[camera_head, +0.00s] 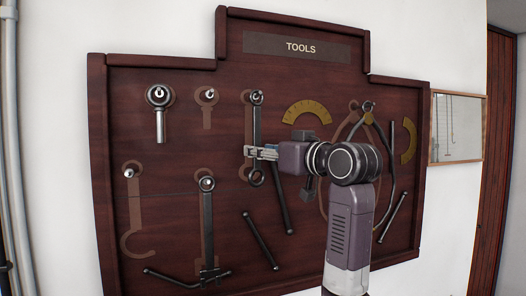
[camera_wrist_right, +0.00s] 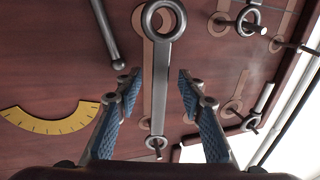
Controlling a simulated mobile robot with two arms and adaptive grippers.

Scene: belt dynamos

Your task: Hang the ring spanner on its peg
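The ring spanner (camera_head: 257,125) is a grey metal bar with a ring at each end, and hangs upright on the tool board (camera_head: 190,75). Its upper ring appears to be around a peg (camera_head: 257,97). In the right wrist view, which is upside down, the spanner (camera_wrist_right: 161,85) runs between my fingers, with its large lower ring at the top. A brown painted outline (camera_head: 248,125) shows beside it. My right gripper (camera_head: 261,152) is at the lower shaft. In the wrist view my right gripper (camera_wrist_right: 158,85) is open, with visible gaps on both sides. My left gripper is out of view.
Other tools hang on pegs left of the spanner, including a round-headed tool (camera_head: 160,115) and a T-shaped tool (camera_head: 208,230). A yellow protractor (camera_head: 307,111) and calipers (camera_head: 367,115) are to the right. Dark rods (camera_head: 260,238) show close below.

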